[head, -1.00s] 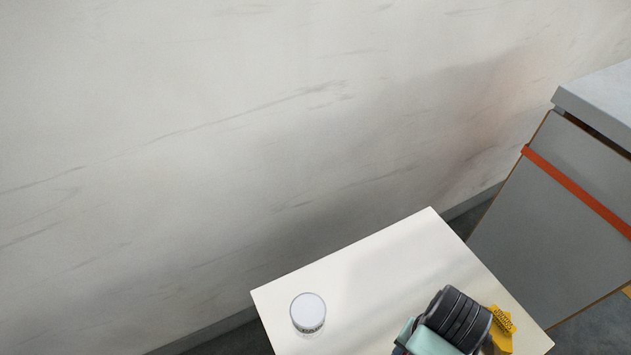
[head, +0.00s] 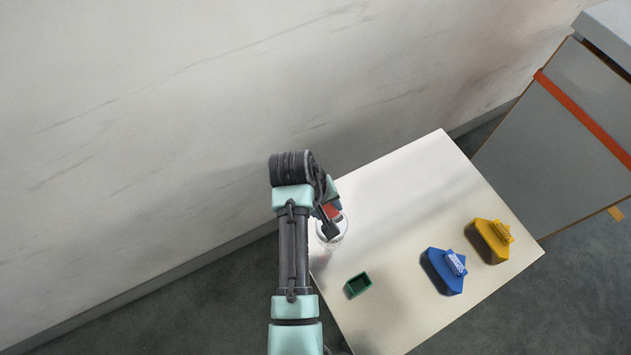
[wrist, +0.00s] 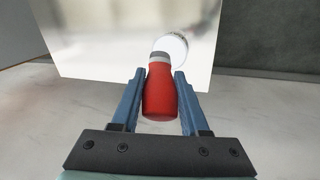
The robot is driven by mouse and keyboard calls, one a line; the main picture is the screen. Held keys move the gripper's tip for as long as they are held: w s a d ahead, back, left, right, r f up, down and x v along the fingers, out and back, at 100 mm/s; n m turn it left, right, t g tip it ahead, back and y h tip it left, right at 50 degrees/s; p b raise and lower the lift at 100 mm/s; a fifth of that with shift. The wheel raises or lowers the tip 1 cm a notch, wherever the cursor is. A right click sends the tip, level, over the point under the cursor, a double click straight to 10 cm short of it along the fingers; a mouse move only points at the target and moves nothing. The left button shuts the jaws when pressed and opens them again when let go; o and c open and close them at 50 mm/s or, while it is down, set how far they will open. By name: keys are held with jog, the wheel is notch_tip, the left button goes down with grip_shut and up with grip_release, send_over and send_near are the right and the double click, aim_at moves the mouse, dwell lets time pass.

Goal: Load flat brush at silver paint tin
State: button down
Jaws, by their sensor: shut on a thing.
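My gripper (wrist: 160,74) is shut on the red handle of the flat brush (wrist: 158,92), which has a grey band at its far end. In the head view a red part of the brush (head: 331,211) shows beside my gripper, mostly hidden by it. The bristles cannot be made out. The paint tin (head: 344,228), round and pale, stands on the table's left part, partly covered by my gripper. In the wrist view the tin (wrist: 176,44) lies just beyond the brush's grey band and overlaps it. I cannot tell whether they touch.
The pale table (head: 405,220) also holds a small open green box (head: 358,285), a blue block-like holder (head: 440,272) and a yellow one (head: 487,242). The wall (head: 180,110) runs close behind. A grey cabinet (head: 560,140) stands at the right. The table's middle is clear.

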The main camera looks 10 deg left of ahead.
notch_tip(320, 180, down, 6)
jog(key=w+a+n+b, duration=0.1)
jog(key=b, duration=0.5)
jog(key=shift+n+t+h, duration=0.3)
jog(key=shift+n, duration=0.1)
jog(key=shift+a+f, duration=0.1)
jog(key=shift+f, duration=0.35)
dwell(2.1)
jog(key=shift+r, duration=0.1)
notch_tip(320, 180, up, 7)
jog(key=p, duration=0.7)
dwell(0.8)
